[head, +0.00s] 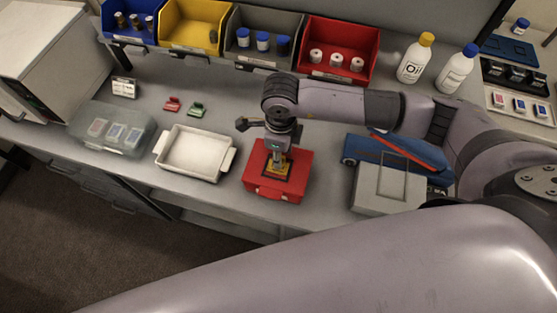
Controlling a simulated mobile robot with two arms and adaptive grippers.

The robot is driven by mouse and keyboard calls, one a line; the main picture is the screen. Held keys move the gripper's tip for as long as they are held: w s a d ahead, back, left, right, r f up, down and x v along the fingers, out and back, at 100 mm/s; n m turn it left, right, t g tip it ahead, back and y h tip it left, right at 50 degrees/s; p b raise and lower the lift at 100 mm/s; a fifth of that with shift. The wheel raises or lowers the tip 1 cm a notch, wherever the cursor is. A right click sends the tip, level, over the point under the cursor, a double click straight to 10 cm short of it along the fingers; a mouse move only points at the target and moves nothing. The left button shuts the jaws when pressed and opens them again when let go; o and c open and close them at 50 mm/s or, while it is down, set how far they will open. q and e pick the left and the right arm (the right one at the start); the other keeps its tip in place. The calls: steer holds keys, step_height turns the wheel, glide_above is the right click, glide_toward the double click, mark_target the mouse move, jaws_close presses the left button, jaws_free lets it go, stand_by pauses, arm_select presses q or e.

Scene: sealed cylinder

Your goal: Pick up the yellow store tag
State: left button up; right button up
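A small yellow piece (285,172) with dark parts, which seems to be the yellow store tag, lies on top of the red box (298,187) in the middle of the bench. My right gripper (277,164) points down right over it, with its fingertips at or very close to the yellow piece. The gripper hides part of the piece, and I cannot tell whether its fingers are closed on it. My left gripper is out of view.
A white tray (160,147) stands left of the red box, and a translucent case (80,122) is further left. A grey box (364,204) and a blue-and-red case (368,151) are at right. Coloured bins, including a red one (313,31), line the back. Red (171,105) and green (197,109) clips lie behind the tray.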

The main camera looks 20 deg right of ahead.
steer(key=shift+c, duration=0.3)
jaws_close()
steer(key=shift+r, duration=0.1)
